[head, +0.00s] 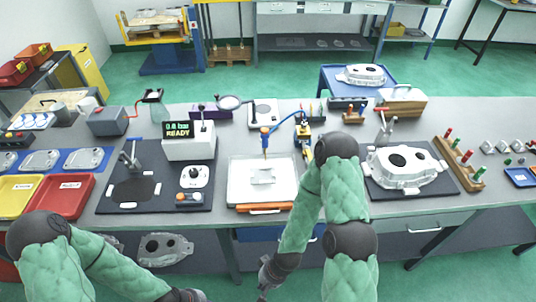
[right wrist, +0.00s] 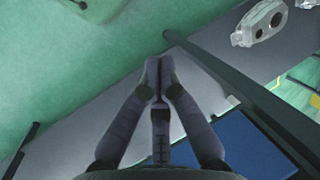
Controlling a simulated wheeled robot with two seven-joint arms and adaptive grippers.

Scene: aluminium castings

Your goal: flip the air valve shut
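A small blue and yellow fitting (head: 303,127) with a blue hose stands at the back middle of the bench. It looks like the air valve, but its lever is too small to read. My right gripper (head: 264,285) hangs low in front of the bench, well apart from the fitting. In the right wrist view its fingers (right wrist: 158,66) meet at the tips with nothing between them. My left gripper (head: 190,296) is at the bottom edge of the head view, mostly cut off. The valve does not show in the right wrist view.
A display box (head: 190,148) reading "READY" stands left. A casting (head: 405,168) sits right. My right arm crosses the bench front. A lower shelf (head: 395,245) runs beneath.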

